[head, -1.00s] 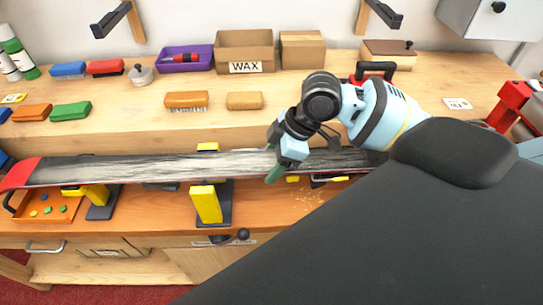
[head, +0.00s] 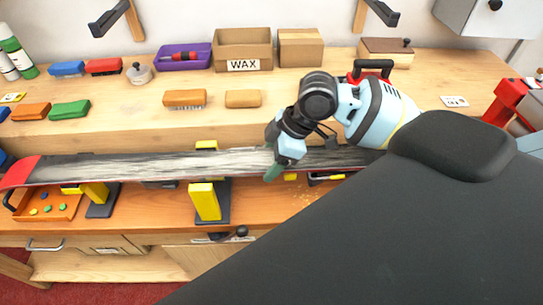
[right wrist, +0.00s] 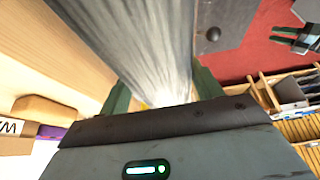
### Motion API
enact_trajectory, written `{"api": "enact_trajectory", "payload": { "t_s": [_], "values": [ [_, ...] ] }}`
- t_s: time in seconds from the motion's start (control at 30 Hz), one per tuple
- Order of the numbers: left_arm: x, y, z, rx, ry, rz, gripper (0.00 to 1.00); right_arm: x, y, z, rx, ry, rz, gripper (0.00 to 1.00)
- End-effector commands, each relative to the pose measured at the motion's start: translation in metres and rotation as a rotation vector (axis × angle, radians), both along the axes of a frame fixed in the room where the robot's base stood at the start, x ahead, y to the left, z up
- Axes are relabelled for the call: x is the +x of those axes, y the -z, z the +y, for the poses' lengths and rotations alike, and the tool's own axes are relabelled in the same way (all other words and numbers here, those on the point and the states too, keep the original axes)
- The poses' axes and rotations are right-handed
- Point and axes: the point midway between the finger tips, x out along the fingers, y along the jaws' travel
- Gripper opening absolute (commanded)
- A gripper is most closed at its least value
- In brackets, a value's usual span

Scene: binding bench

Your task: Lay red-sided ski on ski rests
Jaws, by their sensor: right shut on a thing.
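The ski (head: 130,167) has a grey streaked upper face, a red tip at the left and a thin reddish edge. It lies roughly level across the head view, over the yellow-topped ski rests (head: 205,202) (head: 95,193). I cannot tell whether it touches them. My right gripper (head: 272,165) is shut on the ski right of the middle rest. In the right wrist view the ski (right wrist: 150,45) runs away between its green fingers. What looks like my left gripper (right wrist: 285,36) shows small at the upper right there; its opening is unclear.
A raised shelf behind holds a WAX box (head: 243,50), a purple tray (head: 184,57) and several brushes. An orange tray (head: 45,208) sits below the ski's tip. A red vice-like tool (head: 510,100) stands at the right. My dark arm link hides the lower right.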

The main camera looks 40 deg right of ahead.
Motion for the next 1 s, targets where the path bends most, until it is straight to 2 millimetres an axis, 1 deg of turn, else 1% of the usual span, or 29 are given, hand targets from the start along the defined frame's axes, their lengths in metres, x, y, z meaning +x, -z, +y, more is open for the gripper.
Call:
{"api": "enact_trajectory", "payload": {
  "t_s": [0.33, 0.37, 0.5, 0.53, 0.57, 0.87, 1.0],
  "values": [
    [0.001, -0.002, 0.0, 0.0, -0.001, -0.004, 0.36, 0.0, -0.001, 0.0, -0.001, 0.0, -0.003, 0.37],
    [0.001, -0.002, 0.0, 0.0, -0.001, -0.004, 0.36, 0.0, -0.001, 0.0, -0.001, 0.0, -0.003, 0.66],
    [0.001, -0.002, 0.0, 0.0, -0.001, -0.004, 0.36, 0.0, -0.001, 0.0, 0.0, 0.0, -0.002, 0.84],
    [0.001, -0.001, 0.0, 0.0, -0.001, -0.004, 0.36, 0.0, 0.0, 0.0, 0.0, 0.0, -0.002, 0.88],
    [0.001, -0.001, 0.0, 0.0, -0.001, -0.003, 0.36, 0.0, 0.0, 0.0, -0.001, 0.0, -0.002, 0.9],
    [0.001, -0.001, -0.001, -0.002, -0.003, -0.004, 0.36, -0.001, 0.003, 0.0, -0.003, 0.0, 0.006, 0.9],
    [0.002, -0.002, 0.0, -0.002, -0.004, -0.006, 0.36, -0.003, -0.012, -0.007, -0.004, 0.001, 0.001, 0.9]
  ]
}}
